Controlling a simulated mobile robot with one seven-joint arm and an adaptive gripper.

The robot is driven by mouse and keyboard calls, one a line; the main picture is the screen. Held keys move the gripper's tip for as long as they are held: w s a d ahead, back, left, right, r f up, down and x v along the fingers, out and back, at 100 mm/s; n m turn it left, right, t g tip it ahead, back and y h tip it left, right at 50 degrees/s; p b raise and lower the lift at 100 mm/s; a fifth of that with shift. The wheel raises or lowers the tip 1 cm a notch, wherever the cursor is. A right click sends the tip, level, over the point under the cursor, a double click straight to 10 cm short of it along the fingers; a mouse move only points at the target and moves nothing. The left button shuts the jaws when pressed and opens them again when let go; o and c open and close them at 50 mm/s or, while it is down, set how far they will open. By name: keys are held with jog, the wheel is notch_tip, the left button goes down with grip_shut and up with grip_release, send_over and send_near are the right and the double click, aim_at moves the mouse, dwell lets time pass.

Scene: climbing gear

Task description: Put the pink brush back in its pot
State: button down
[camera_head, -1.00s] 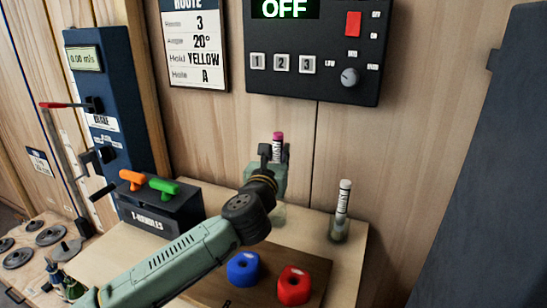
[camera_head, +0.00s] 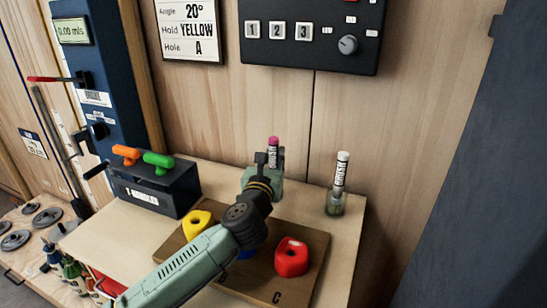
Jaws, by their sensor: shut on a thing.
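The pink brush (camera_head: 273,143) has a pink top and a dark lettered handle, and it stands upright. My gripper (camera_head: 274,160) is shut on it at the back of the wooden table, near the wall. The lower part of the brush is hidden behind my gripper and wrist. I cannot make out the pink brush's pot; my arm covers the area below the brush. I cannot tell whether the brush tip is inside a pot.
A white-topped brush (camera_head: 341,172) stands in a clear pot (camera_head: 334,206) at right. A board (camera_head: 318,246) carries yellow (camera_head: 196,224), red (camera_head: 291,257) and partly hidden blue holds. A dark T-handle box (camera_head: 152,190) stands left. A control panel (camera_head: 310,52) hangs above.

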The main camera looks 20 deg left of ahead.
jog(key=c, duration=1.4)
grip_release()
jog(key=shift+o, duration=0.2)
jog(key=shift+s, duration=0.1)
jog(key=s+d, duration=0.1)
jog(key=s, duration=1)
jog(key=shift+s+d, duration=0.25)
jog(key=shift+s, duration=0.15)
jog(key=shift+f, duration=0.15)
